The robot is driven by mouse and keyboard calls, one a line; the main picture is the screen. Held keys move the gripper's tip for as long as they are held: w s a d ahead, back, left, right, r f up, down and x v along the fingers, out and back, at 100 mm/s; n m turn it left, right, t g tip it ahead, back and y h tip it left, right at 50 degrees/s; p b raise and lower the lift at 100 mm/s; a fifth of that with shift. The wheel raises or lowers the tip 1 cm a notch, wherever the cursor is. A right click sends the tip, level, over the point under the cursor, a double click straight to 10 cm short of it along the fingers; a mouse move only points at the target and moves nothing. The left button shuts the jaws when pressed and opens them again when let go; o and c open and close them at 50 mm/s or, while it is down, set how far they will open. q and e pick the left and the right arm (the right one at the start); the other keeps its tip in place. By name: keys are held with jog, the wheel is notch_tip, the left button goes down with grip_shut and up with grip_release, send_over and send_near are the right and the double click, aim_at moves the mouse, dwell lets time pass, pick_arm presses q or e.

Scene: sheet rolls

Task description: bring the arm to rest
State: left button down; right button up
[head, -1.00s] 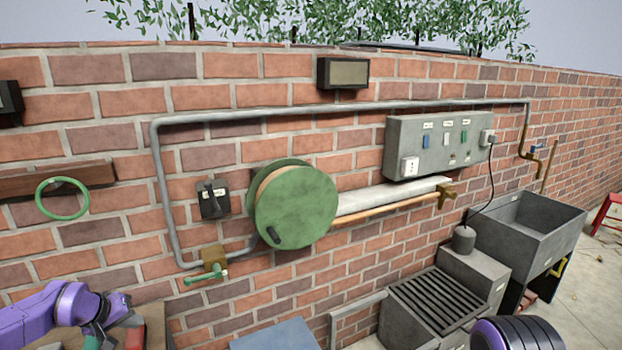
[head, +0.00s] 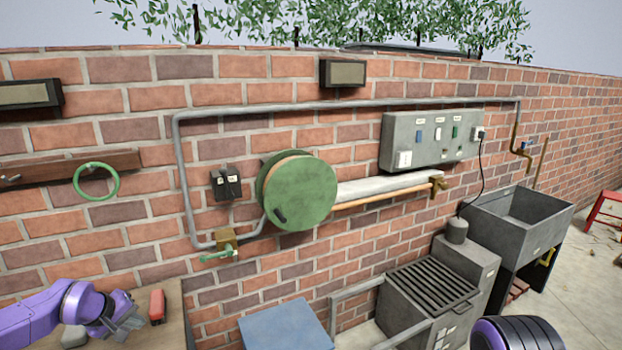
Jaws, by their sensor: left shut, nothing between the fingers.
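My left arm comes in from the lower left, purple. Its left gripper (head: 132,322) is shut and empty, low over a wooden bench at the foot of the brick wall. A red block (head: 157,306) stands just right of the gripper, apart from it as far as I can see. A grey lump (head: 74,336) lies under the arm. At the lower right a black and purple part of my own body shows. My right gripper is out of view.
A green disc (head: 298,192) and a white roll (head: 385,188) are mounted on the wall. A grey switch box (head: 430,141) hangs above the roll. A stone sink (head: 515,220), a slatted grey unit (head: 428,296) and a blue panel (head: 285,328) stand below.

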pick_arm(q)
jog(key=s+d+f+n+g+y+b, duration=0.1)
jog(key=s+d+f+n+y+b, duration=0.1)
jog(key=s+d+f, duration=0.4)
jog(key=s+d+f+n+g+y+b, duration=0.1)
jog(key=s+d+f+n, duration=0.1)
jog(key=s+f, duration=0.5)
jog(key=s+d+f+n+y+b, duration=0.1)
jog(key=s+d+f+y+b, duration=0.2)
jog(key=f, duration=0.6)
jog(key=s+f+m+b, duration=0.2)
jog(key=s+f, duration=0.4)
jog(key=s, duration=0.5)
jog(key=s+d+f+m+g+b, duration=0.1)
jog(key=s+f+m+b, duration=0.2)
jog(key=s, duration=0.9)
notch_tip(320, 180, down, 3)
jog(key=m, duration=0.2)
jog(key=shift+d+m+h+b, duration=0.3)
jog(key=shift+h+b, duration=0.05)
jog(key=shift+h, duration=0.05)
